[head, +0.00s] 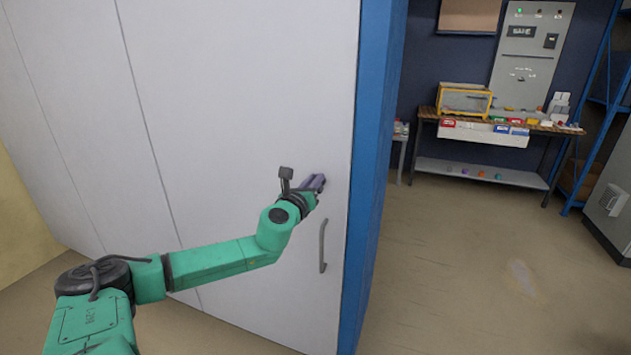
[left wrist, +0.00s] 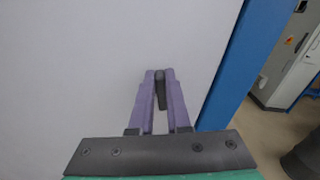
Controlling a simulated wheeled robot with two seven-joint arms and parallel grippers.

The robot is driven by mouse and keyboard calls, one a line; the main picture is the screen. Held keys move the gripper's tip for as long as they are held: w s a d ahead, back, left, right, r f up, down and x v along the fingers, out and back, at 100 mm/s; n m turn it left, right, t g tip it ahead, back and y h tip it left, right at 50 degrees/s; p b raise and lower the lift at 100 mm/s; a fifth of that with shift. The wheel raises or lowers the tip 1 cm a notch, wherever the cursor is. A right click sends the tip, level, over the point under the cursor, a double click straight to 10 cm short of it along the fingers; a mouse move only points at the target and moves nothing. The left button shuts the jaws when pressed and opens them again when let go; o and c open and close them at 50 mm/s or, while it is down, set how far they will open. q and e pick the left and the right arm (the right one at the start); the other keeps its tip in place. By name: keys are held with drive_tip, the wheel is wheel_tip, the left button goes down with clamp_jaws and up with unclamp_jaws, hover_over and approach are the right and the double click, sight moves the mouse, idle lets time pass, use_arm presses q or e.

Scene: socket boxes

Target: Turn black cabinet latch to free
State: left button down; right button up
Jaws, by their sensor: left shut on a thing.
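The tall white cabinet (head: 240,80) with a blue side panel (head: 376,150) fills the left and middle of the head view. My left gripper (head: 318,182) is at the cabinet's right door, above the grey bar handle (head: 323,246). In the left wrist view, the purple fingers of my left gripper (left wrist: 160,82) are closed around the small black latch (left wrist: 160,90). The latch stands roughly upright in that picture, with a slight tilt. In the head view the fingers hide the latch. My right gripper is not in view.
A workbench (head: 480,122) with a yellow-framed box (head: 464,99) and several small coloured bins stands at the back right. A grey cabinet (head: 612,205) stands at the right edge. The floor (head: 460,270) right of the white cabinet is clear.

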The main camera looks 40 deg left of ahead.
use_arm(q)
drive_tip(key=shift+s+a+f+n+p, duration=0.15)
drive_tip(key=shift+a+f+n, duration=0.15)
drive_tip(key=shift+n, duration=2.25)
drive_tip(key=shift+a+f+n+p, duration=0.2)
drive_tip(key=shift+f+n, duration=0.15)
drive_tip(key=shift+n, duration=2.15)
drive_tip(key=shift+s+a+f+n+p, duration=0.1)
drive_tip(key=shift+a+f+n+p, duration=0.2)
drive_tip(key=shift+n, duration=2.25)
drive_tip(key=shift+d, duration=0.1)
drive_tip(key=c, duration=0.9)
unclamp_jaws()
